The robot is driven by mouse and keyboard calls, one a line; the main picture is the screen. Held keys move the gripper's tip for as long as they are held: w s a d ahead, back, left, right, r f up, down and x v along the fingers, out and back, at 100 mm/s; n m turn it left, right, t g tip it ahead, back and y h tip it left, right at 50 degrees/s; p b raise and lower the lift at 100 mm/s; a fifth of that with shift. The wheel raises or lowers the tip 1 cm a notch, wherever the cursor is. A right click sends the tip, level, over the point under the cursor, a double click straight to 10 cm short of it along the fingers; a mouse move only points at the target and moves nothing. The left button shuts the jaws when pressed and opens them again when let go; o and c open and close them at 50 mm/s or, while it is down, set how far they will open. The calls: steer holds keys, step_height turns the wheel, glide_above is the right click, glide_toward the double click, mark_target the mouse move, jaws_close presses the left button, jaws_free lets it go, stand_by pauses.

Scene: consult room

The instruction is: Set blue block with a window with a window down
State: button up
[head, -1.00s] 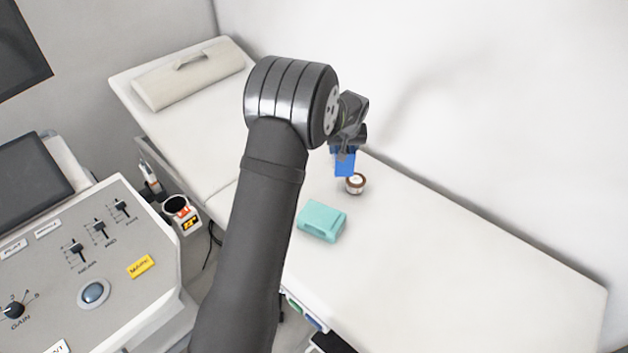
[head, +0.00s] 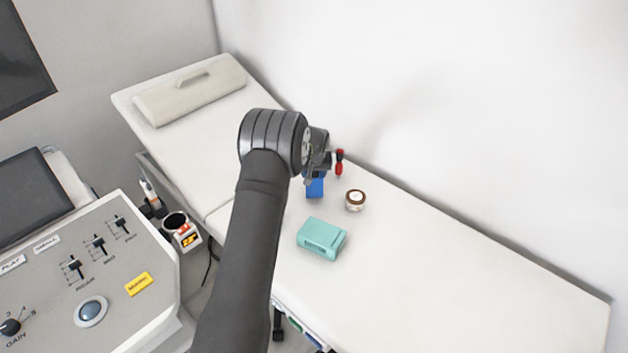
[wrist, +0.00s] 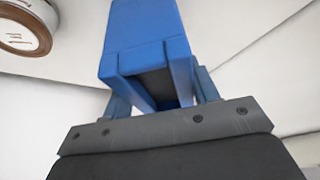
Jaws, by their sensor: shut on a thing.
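The blue block with a window (head: 315,188) is partly hidden by my gripper in the head view. In the wrist view the blue block (wrist: 148,35) fills the upper middle, with a dark opening facing the camera. My gripper (head: 318,170) is shut on the block, with the block below it over the white couch (head: 460,250). In the wrist view the gripper (wrist: 160,105) shows a finger on each side of the block. I cannot tell whether the block touches the couch.
A round brown-rimmed jar (head: 355,200) stands just right of the block; it also shows in the wrist view (wrist: 25,28). A teal box (head: 321,239) sits nearer the front. The wall is close behind. The couch's right part is clear.

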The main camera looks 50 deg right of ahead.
steer(key=shift+f, duration=1.6)
steer(key=shift+f, duration=0.15)
steer(key=o, duration=1.4)
steer(key=shift+s+r, duration=0.1)
steer(key=shift+r, duration=0.4)
steer(key=v, duration=1.1)
steer(key=shift+a, duration=0.15)
